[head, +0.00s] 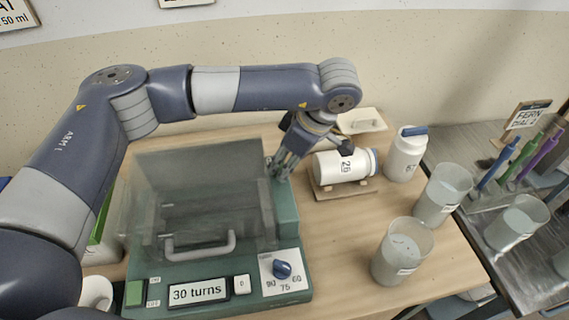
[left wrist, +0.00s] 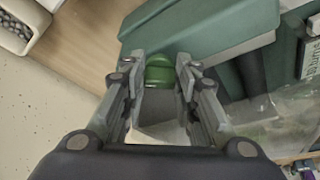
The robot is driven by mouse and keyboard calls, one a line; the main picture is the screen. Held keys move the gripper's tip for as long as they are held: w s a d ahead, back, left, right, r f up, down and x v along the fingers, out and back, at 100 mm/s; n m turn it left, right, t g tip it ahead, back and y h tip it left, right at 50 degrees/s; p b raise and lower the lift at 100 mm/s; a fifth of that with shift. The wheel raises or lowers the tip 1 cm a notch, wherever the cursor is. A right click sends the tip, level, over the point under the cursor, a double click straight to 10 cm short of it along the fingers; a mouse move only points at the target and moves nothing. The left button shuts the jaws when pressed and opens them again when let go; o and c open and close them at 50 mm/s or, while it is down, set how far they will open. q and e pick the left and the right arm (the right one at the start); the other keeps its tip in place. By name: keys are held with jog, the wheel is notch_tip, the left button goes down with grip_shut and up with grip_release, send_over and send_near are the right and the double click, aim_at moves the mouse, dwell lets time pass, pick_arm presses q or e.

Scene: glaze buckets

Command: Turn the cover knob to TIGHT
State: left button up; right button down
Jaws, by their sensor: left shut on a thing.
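A green knob (left wrist: 159,74) sits between the two fingers of my left gripper (left wrist: 160,64) in the left wrist view, and the gripper is shut on it. In the head view my left gripper (head: 278,170) reaches down at the right rear of the green machine (head: 286,215), and it hides the knob there. The machine's clear cover (head: 205,205) is down over the chamber, with a grey handle (head: 200,246) at its front. No TIGHT mark can be read in either view. My right gripper is not in view.
A white jar marked 26 (head: 338,167) lies on a wooden cradle (head: 345,190) right of the machine. A white jar with a blue handle (head: 406,155) and clear beakers (head: 402,252) stand further right. A blue dial (head: 282,269) and a "30 turns" display (head: 198,292) are on the machine's front.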

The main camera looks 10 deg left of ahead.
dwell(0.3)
pick_arm(q)
jog(key=o, duration=1.1)
jog(key=shift+c, duration=0.2)
